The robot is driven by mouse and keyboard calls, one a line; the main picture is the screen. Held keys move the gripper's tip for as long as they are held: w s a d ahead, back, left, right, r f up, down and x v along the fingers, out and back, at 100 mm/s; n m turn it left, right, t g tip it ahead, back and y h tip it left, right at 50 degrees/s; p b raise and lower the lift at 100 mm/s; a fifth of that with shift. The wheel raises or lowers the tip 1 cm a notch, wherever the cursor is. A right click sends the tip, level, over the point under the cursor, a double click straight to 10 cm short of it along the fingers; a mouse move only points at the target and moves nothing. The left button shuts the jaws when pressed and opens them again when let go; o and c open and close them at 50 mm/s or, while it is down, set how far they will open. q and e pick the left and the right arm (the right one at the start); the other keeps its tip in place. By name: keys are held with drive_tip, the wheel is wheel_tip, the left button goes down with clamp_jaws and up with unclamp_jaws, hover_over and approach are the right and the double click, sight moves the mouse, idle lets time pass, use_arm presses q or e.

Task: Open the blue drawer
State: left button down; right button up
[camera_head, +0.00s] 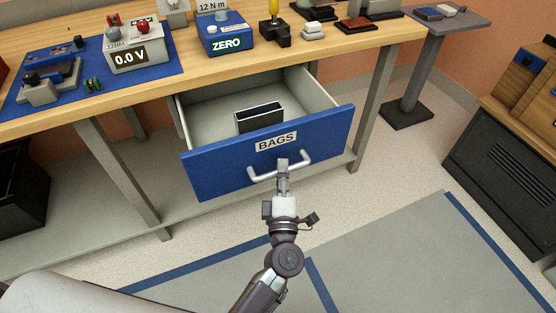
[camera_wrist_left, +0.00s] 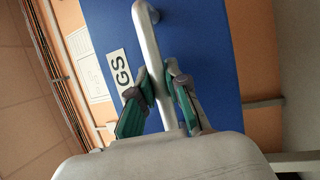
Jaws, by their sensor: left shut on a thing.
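The blue drawer (camera_head: 222,170) under the workbench, labelled "BAGS", stands pulled well out in the head view. Its grey inside shows, with a dark open-topped box (camera_head: 259,118) in it. A silver bar handle (camera_head: 299,165) is on its front. My left gripper (camera_head: 282,170) is at the middle of the handle, shut on it. In the left wrist view the two fingers (camera_wrist_left: 160,92) sit on either side of the handle bar (camera_wrist_left: 148,50), close to the blue front (camera_wrist_left: 205,40). My right gripper is not in view.
The wooden bench top (camera_head: 185,85) holds a meter reading "0.0 V" (camera_head: 138,48), a blue unit reading "ZERO" (camera_head: 224,36) and small tools. Bench legs (camera_head: 117,172) stand left of the drawer. A dark cabinet (camera_head: 505,165) is at right. The floor before the drawer is clear.

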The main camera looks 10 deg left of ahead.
use_arm(q)
drive_tip(key=shift+s+d, duration=0.4)
drive_tip(key=shift+s, duration=0.2)
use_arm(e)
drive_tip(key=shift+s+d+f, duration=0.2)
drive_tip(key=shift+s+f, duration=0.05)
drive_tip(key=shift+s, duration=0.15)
use_arm(q)
drive_tip(key=shift+f, duration=0.1)
drive_tip(key=c, duration=1.1)
unclamp_jaws()
drive_tip(key=shift+c, duration=0.2)
drive_tip(key=shift+s, duration=0.1)
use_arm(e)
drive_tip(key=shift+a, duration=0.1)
use_arm(q)
drive_tip(key=v, duration=1.1)
drive_tip(key=shift+s, duration=0.4)
drive_tip(key=shift+d+f, duration=0.1)
